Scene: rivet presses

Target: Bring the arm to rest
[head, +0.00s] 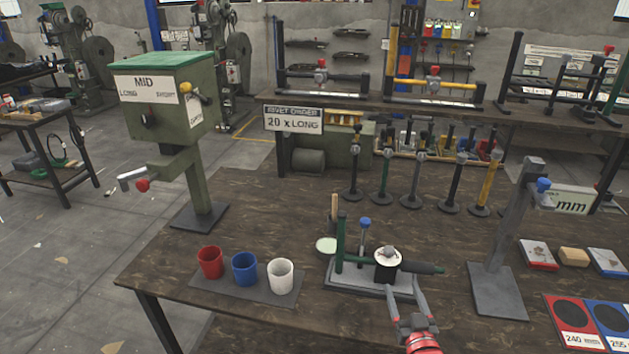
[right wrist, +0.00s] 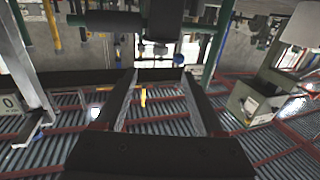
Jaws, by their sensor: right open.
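My right gripper (head: 403,284) reaches in from the bottom of the head view, right of centre, over the wooden table. Its two fingers are spread. In the right wrist view (right wrist: 158,92) they are apart with nothing between them. In the head view, the fingertips are close in front of a small fixture, by its black cylinder with a white top (head: 387,262). I cannot tell whether they touch it. The fixture has a grey base (head: 345,277), a green post (head: 340,243) and a green handle (head: 423,267). My left gripper is not in view.
A green press (head: 165,100) stands at the left. Red (head: 210,262), blue (head: 244,269) and white (head: 280,276) cups stand left of the fixture. A grey stand (head: 503,235) is at the right.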

